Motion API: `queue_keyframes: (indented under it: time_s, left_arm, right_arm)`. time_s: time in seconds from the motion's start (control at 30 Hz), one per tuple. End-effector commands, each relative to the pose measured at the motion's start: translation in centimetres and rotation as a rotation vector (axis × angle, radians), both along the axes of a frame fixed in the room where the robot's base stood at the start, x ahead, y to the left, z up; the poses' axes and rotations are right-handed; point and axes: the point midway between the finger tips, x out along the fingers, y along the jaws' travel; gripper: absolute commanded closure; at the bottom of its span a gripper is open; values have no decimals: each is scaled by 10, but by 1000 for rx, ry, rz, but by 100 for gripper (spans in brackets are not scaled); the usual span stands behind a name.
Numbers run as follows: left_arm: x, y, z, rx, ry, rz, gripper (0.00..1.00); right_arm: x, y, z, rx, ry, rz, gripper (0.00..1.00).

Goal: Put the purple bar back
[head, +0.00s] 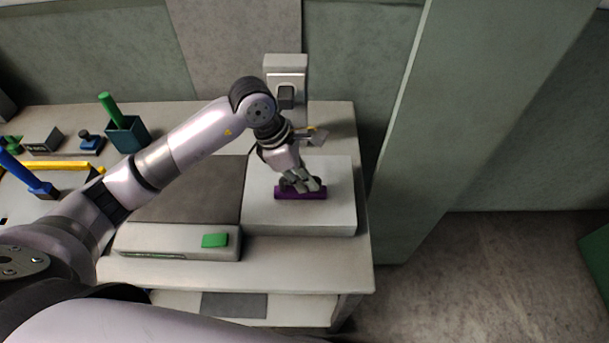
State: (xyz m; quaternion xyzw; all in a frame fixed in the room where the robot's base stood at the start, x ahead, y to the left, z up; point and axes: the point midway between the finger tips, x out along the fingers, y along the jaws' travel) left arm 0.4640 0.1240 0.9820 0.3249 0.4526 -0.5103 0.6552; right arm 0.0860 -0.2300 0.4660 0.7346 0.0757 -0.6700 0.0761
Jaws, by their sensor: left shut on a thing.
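The purple bar (312,195) is at the light block (265,217) on the right part of the table, lying across the picture. My left gripper (301,188) comes down on it from above and is shut on it; the fingers hide part of its top edge. I cannot tell whether the bar touches the block's top or is just above it. My right gripper is not in view.
A dark plate (190,187) and a light box with a green piece (215,240) lie left of the block. A green cup (127,135), a yellow bar (60,166) and a blue-handled tool (27,173) stand or lie further left. A wall socket (286,75) is behind. A grey-green panel (430,120) rises at the right.

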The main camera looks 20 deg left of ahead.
Motion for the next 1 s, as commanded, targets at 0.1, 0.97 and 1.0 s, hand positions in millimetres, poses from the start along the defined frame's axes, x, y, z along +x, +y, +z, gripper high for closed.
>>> queue_keyframes:
  time_s: [0.1,0.97,1.0]
  left_arm:
    - [0,0,-2,-2,-2,0,100]
    - [0,8,17,2,-6,0,70]
    - [-1,11,24,2,-6,0,70]
  right_arm:
    - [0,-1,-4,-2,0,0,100]
    - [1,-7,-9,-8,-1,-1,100]
    - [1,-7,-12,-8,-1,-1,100]
